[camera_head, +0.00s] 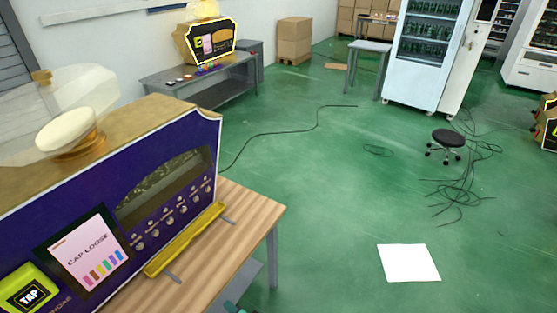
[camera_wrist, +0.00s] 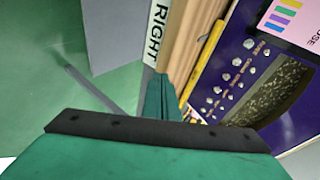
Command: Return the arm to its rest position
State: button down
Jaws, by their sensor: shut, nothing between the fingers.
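My gripper (camera_wrist: 162,88) shows in the wrist view, with its green fingers shut together and empty. It is beside the wooden table (camera_wrist: 188,40), near the table's edge, and apart from the purple perfume machine (camera_wrist: 240,70). In the head view only a small teal tip of my arm shows at the bottom edge, so most of the arm is hidden. The purple perfume machine (camera_head: 185,150) stands on the wooden table (camera_head: 245,215) at the left. Its screen (camera_head: 85,250) reads "CAP LOOSE", and a yellow ledge (camera_head: 185,240) runs along its front.
A white sheet (camera_head: 408,262) lies on the green floor at the right. A black stool (camera_head: 448,140) and loose cables (camera_head: 460,195) are farther back. A second machine (camera_head: 205,40) stands on a grey table (camera_head: 210,90). The floor between is mostly clear.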

jog(key=s+d+f+n+t+h, duration=0.1)
jog(key=s+d+n+t+h, duration=0.3)
jog(key=s+d, duration=0.9)
jog(key=s+d+r+n+t+h, duration=0.1)
jog(key=s+r+n+t+h, duration=0.1)
jog(key=s+r, duration=1)
jog(key=s+n+h, duration=0.1)
jog(key=s, duration=0.2)
jog(key=shift+r+t+h, duration=0.2)
jog(key=shift+t+h, duration=0.1)
